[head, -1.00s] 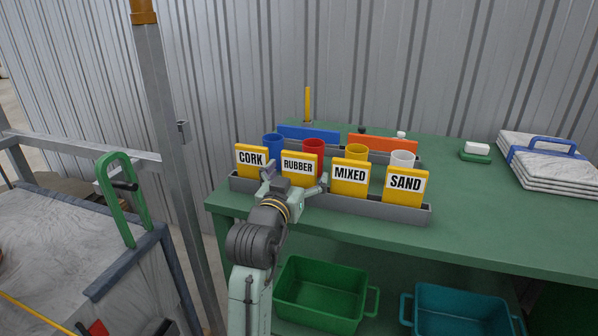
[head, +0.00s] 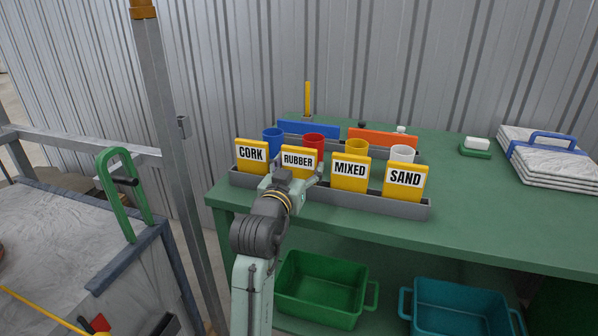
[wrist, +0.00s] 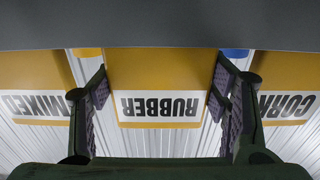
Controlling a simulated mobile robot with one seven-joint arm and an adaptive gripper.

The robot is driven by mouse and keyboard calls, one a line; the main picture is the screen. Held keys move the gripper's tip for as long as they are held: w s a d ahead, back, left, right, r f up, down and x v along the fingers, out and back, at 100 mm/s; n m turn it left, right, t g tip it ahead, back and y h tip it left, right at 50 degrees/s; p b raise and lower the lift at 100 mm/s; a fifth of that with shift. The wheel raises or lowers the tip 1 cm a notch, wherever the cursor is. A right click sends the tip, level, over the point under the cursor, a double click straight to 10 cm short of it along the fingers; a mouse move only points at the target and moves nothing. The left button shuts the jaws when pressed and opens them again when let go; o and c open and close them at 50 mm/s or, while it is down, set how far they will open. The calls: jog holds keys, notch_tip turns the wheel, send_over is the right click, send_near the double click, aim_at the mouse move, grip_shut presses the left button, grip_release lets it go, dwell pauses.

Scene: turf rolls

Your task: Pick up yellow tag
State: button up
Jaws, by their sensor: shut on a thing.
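Several yellow tags with white labels stand in a row in a grey rack (head: 385,206) on the green table: CORK (head: 251,156), RUBBER (head: 299,161), MIXED (head: 349,173) and SAND (head: 403,181). My gripper (head: 294,178) is at the RUBBER tag and hides its lower part in the head view. In the wrist view the RUBBER tag (wrist: 158,70) appears upside down between the fingers of my gripper (wrist: 161,90), which is shut on its side edges. The MIXED tag (wrist: 35,75) and CORK tag (wrist: 285,75) stand just outside the fingers.
Blue (head: 273,139), red (head: 313,142), yellow and white cups stand behind the tags. A green bin (head: 318,290) and a teal bin (head: 462,308) are below the tabletop. A metal post (head: 172,150) stands left.

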jog(key=shift+c, duration=1)
jog(key=shift+r, duration=0.1)
